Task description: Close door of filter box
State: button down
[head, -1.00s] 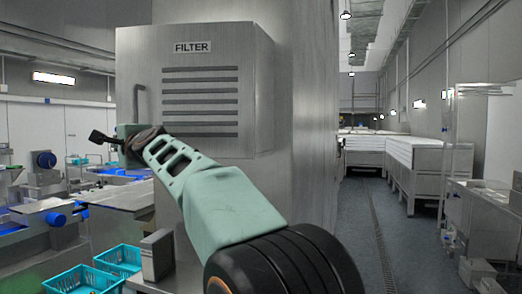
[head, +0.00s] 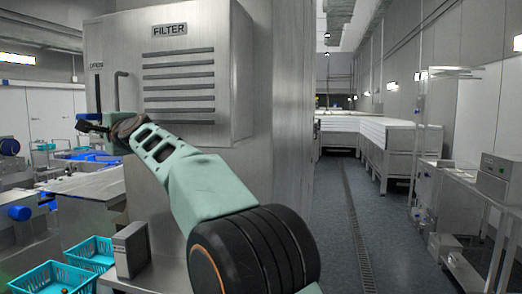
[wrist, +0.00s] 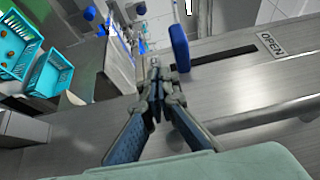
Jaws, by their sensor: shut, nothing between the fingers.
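The filter box (head: 185,190) is a tall grey metal cabinet at the left-centre of the head view. Its louvred door (head: 180,55) carries a FILTER label and has a vertical bar handle (head: 117,92) at its left. I cannot tell whether the door is ajar. A blue knob (head: 85,117) sits at the low end of a dark slot under an OPEN label (head: 97,65). In the wrist view the blue knob (wrist: 179,47) stands just beyond my fingertips, beside the slot (wrist: 225,55). My gripper (head: 82,126) is shut and empty (wrist: 155,75), close to the knob; contact is unclear.
Blue crates (head: 50,278) stand at the lower left, near a small grey box (head: 131,250). Metal worktables (head: 85,185) lie beyond them. An aisle with a floor drain (head: 355,230) runs free to the right, beside a steel bench with a device (head: 498,180).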

jog(key=shift+w+d, duration=0.15)
jog(key=shift+w, duration=0.35)
jog(key=shift+w+d, duration=0.15)
dwell(0.3)
